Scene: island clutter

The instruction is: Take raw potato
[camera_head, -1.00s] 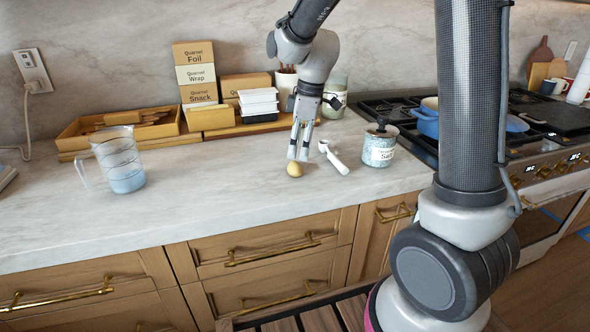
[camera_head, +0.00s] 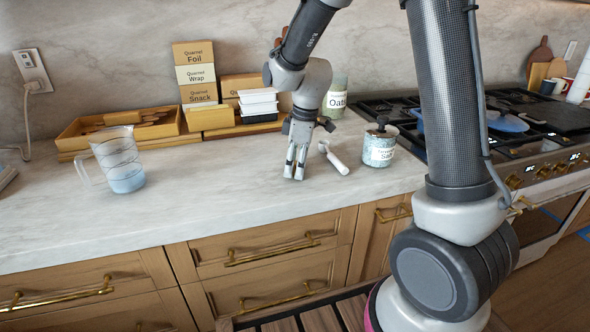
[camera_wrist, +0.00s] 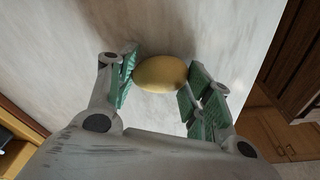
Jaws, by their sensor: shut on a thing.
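The raw potato is a small yellow oval (camera_wrist: 161,73), seen in the wrist view between the two green-padded fingers of my gripper (camera_wrist: 160,88). In that view the left pad touches or nearly touches its left end, and the right pad lies by its right end. In the head view my gripper (camera_head: 294,172) points down at the countertop near its front edge, and its fingers hide the potato. My gripper is shut on the potato, at or just above the counter surface; the exact height is hard to tell.
A measuring jug (camera_head: 120,160) stands at the left. Boxes and a wooden tray (camera_head: 75,141) line the wall. The counter between jug and gripper is clear.

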